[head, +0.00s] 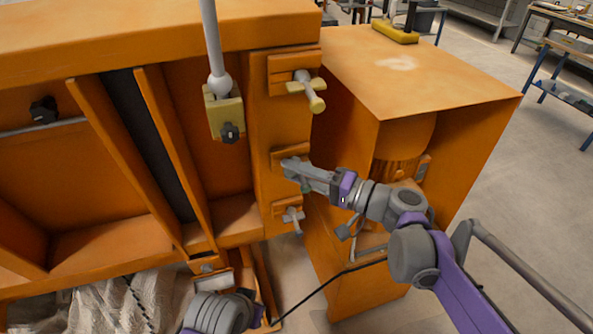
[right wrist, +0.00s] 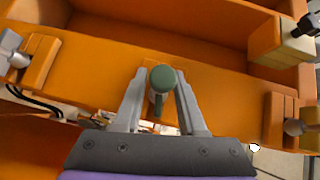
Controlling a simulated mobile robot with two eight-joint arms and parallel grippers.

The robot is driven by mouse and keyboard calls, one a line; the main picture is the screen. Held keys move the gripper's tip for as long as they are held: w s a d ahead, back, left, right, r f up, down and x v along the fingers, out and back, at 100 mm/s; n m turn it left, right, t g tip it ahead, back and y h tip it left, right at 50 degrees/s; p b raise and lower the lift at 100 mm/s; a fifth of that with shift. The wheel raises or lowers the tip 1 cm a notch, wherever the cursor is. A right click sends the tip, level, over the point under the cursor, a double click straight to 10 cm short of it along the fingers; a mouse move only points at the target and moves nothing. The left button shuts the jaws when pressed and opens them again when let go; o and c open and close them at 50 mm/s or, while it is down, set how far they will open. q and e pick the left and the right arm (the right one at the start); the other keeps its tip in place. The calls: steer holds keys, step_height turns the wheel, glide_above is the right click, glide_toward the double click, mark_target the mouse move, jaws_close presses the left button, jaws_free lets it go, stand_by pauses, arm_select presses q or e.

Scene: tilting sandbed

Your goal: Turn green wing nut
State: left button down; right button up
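The green wing nut (right wrist: 163,78) shows in the right wrist view, its round end facing the camera and a darker part below it. My right gripper (right wrist: 161,74) has one finger on each side of it, with narrow gaps that suggest it is not clamped. In the head view my right gripper (head: 290,164) is at the middle bracket on the orange frame's side, and its fingers mostly hide the nut.
A pale-yellow-handled fastener (head: 308,90) sits above, and a grey one (head: 292,216) sits below on the same orange post (head: 280,130). An orange cabinet (head: 440,75) stands close on the right. A yellow block with a black knob (head: 226,115) is to the left.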

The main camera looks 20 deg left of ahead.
jaws_close()
stand_by(0.3)
steer(key=shift+m+y+b, duration=0.4)
steer(key=shift+y+b, duration=0.1)
steer(key=shift+r, duration=0.1)
jaws_free()
steer(key=shift+w, duration=0.15)
